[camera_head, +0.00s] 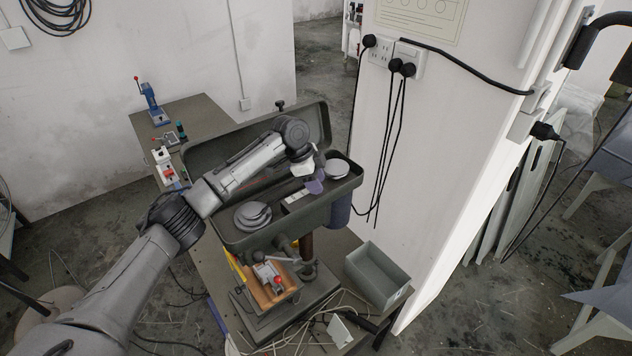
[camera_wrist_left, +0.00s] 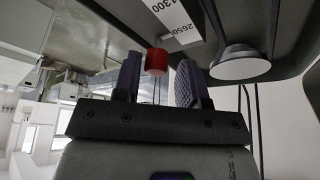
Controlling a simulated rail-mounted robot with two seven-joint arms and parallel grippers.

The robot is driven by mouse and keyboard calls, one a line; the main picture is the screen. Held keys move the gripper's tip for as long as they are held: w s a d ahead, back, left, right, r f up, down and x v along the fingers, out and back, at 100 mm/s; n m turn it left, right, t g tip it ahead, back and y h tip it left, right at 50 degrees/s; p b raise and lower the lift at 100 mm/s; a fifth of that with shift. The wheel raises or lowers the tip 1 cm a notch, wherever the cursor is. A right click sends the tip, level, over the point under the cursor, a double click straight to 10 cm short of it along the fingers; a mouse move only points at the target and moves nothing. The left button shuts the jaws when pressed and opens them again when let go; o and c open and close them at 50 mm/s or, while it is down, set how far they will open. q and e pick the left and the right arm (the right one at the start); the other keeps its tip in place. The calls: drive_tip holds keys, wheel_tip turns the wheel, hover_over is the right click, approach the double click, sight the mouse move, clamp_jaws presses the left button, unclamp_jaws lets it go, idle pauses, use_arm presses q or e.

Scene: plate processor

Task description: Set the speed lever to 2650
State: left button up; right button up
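The speed lever shows as a red cylindrical knob (camera_wrist_left: 157,62) in the left wrist view, below the machine's dark housing. It is between the two fingers of my left gripper (camera_wrist_left: 160,82), with small gaps on both sides, so the gripper looks open. A white label (camera_wrist_left: 175,15) with the printed numbers 1300 and 2650 is just above the knob; 2650 is the nearer number. In the head view my left gripper (camera_head: 313,184) is over the open housing (camera_head: 225,238), close to the white label (camera_head: 295,198). There the arm hides the speed lever. My right gripper is not in view.
Stepped pulleys stand in the housing at left (camera_head: 252,215) and right (camera_head: 336,168); one pulley (camera_wrist_left: 240,63) also shows beside the fingers. The raised lid (camera_head: 318,122) is behind the arm. Below are a vise (camera_head: 268,275) and a grey bin (camera_head: 376,276).

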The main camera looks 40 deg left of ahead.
use_arm(q)
drive_tip(key=shift+o, duration=0.6)
drive_tip(key=shift+s+r, duration=0.1)
drive_tip(key=shift+r, duration=0.1)
drive_tip(key=b+v, duration=0.3)
drive_tip(key=v, duration=1)
drive_tip(key=shift+r, duration=0.2)
